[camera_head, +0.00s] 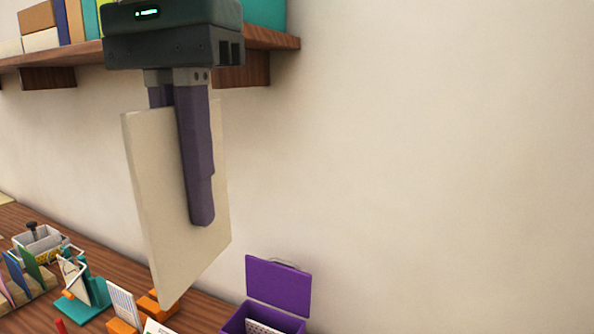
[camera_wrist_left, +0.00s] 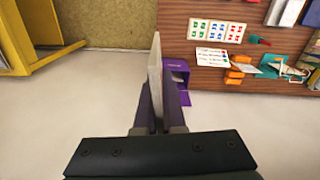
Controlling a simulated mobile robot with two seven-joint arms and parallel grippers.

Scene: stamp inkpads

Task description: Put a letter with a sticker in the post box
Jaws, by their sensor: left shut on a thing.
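My left gripper (camera_head: 198,214) is shut on a cream, flat letter (camera_head: 158,200), held upright in the air above the desk. One purple finger lies across its near face; the other is mostly hidden behind it. In the left wrist view, the letter (camera_wrist_left: 155,60) shows edge-on between the fingers of the gripper (camera_wrist_left: 157,92). No sticker shows on the visible face; the far face is hidden. Sticker sheets (camera_wrist_left: 217,30) lie on the desk in the wrist view. I cannot identify a post box for certain. My right gripper is not in view.
A purple box (camera_head: 270,300) with its lid raised stands at the desk's edge. Orange and teal stands (camera_head: 85,300) and a wire basket (camera_head: 42,243) stand on the desk (camera_head: 15,215). A wall shelf (camera_head: 270,38) is behind the gripper. A yellow frame (camera_wrist_left: 40,65) stands at the wrist view's left.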

